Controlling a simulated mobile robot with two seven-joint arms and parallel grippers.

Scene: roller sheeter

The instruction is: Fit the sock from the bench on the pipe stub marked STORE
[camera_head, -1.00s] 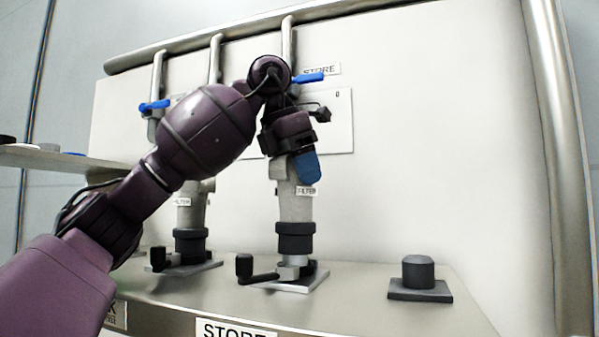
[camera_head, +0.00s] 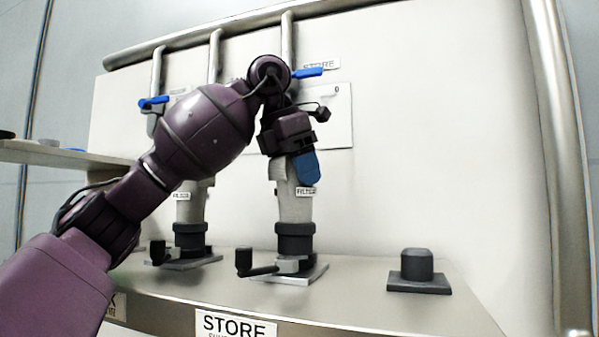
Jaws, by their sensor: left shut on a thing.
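My left gripper (camera_head: 292,160) is shut on the upper end of a grey sleeve-like sock (camera_head: 295,206) with a FILTER tag. A blue part (camera_head: 306,168) shows at its jaws. The sock stands upright with a black cuff (camera_head: 295,238) low on it, above a clamp base with a black-knobbed lever (camera_head: 290,270). The STORE pipe stub is not seen apart from the sock and base; whether the cuff is seated is unclear. A STORE plate (camera_head: 236,325) is on the bench front below. My right gripper is not in view.
A similar FILTER-tagged sleeve (camera_head: 190,215) stands on a base to the left, partly behind my arm. A dark block with a round stub (camera_head: 418,270) sits at right. Blue valve levers (camera_head: 307,72) are on the pipes behind. A shelf (camera_head: 70,155) is at far left.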

